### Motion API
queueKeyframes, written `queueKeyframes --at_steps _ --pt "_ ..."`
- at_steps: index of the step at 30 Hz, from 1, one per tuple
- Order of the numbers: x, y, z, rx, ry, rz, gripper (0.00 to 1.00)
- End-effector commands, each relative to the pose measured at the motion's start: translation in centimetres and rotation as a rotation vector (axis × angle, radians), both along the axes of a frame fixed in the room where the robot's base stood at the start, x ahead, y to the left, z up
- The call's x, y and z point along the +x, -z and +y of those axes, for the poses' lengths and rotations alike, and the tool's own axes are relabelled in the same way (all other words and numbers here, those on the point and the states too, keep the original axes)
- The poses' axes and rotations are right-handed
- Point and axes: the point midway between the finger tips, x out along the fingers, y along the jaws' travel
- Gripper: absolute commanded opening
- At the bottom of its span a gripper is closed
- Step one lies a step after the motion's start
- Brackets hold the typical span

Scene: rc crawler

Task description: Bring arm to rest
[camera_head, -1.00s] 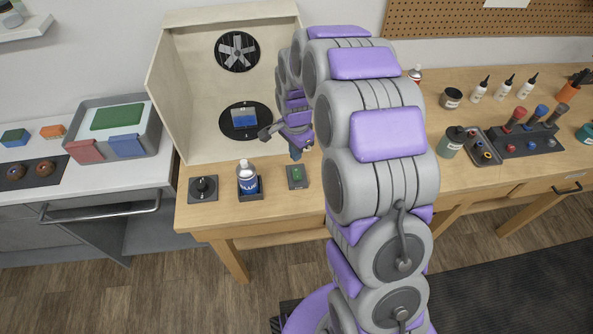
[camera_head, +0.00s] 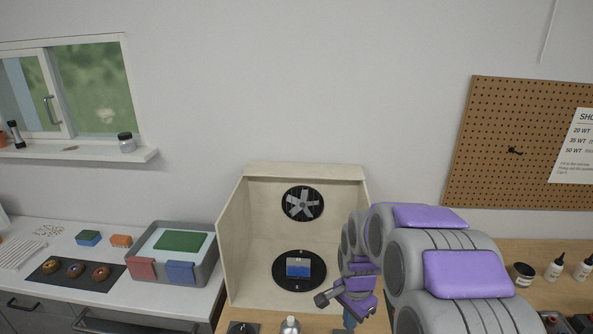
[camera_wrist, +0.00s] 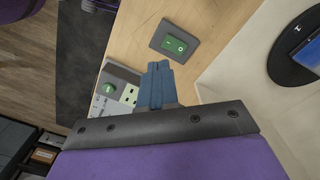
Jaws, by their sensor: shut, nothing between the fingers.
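My arm (camera_head: 440,262), grey with purple pads, comes in from the lower right of the head view and bends toward the wooden booth. My gripper (camera_head: 348,326) hangs at the booth's front right edge, partly cut off by the bottom of the picture. In the wrist view the blue fingers of my gripper (camera_wrist: 157,68) are together with nothing between them. They are above the wooden bench, near a grey switch plate with a green rocker (camera_wrist: 174,44), and apart from the booth wall.
The open booth (camera_head: 235,265) holds a fan (camera_head: 302,204) and a black turntable (camera_head: 318,281) with a blue and white block (camera_head: 298,267). A grey tray (camera_head: 208,268) is left. Bottles (camera_head: 554,268) stand on the right bench.

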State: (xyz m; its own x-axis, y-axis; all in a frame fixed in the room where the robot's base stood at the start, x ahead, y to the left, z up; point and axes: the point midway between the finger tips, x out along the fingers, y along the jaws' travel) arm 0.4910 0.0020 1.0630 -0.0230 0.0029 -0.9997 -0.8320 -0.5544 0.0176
Motion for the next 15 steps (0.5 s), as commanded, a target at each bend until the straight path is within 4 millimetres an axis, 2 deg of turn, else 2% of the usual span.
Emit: queueKeyframes --at_steps 1,6,15 --pt "-1.5 -1.4 0.0 0.001 -0.048 0.001 0.0" --pt "-6.5 -4.7 0.1 0.007 -0.223 0.021 0.0" --pt "-16.1 -8.7 0.0 0.025 -0.522 0.062 0.0"
